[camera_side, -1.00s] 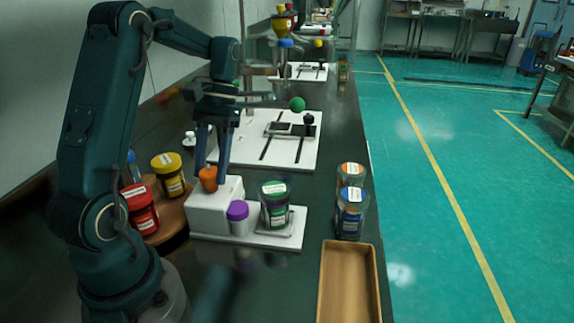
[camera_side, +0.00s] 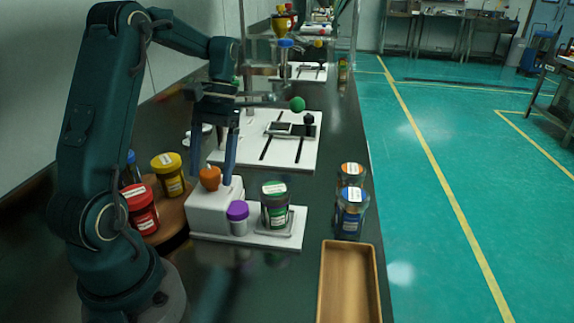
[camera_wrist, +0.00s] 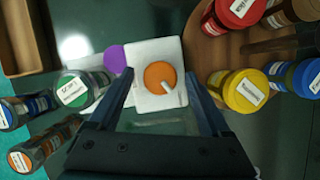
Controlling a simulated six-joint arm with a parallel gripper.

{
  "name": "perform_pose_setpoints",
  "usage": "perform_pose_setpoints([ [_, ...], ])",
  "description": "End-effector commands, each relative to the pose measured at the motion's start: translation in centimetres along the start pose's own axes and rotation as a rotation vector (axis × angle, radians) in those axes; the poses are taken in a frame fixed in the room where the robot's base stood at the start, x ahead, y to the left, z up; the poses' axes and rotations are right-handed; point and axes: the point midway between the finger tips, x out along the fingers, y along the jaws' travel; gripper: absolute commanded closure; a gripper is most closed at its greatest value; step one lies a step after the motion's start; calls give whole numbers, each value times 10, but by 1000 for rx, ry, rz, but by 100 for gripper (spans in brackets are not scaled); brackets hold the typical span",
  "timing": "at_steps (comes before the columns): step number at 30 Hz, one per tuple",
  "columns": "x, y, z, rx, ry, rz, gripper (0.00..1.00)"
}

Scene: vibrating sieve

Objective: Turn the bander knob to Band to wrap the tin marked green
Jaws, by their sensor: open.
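The bander is a white block (camera_side: 209,213) with an orange knob (camera_side: 210,178) on top. In the wrist view my gripper (camera_wrist: 160,85) has one finger on each side of the knob, with gaps. The tin with a green lid (camera_side: 274,205) stands on the bander's white plate (camera_side: 290,241); its green lid (camera_wrist: 73,88) carries a white label in the wrist view. No Band mark is legible.
A purple-lidded container (camera_side: 238,216) stands between block and green tin. Red (camera_side: 142,208) and yellow (camera_side: 168,174) tins stand on a round wooden stand at left. Blue (camera_side: 350,213) and orange (camera_side: 352,175) jars stand at right, behind an empty wooden tray (camera_side: 348,285).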

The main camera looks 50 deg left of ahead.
Motion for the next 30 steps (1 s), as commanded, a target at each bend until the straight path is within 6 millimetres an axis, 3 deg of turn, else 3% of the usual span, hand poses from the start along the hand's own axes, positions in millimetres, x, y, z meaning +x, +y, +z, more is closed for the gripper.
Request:
perform_pose_setpoints([
  [18,-47,0,-1,1,2,0,18],
  [30,-51,0,0,0,1,0,18],
])
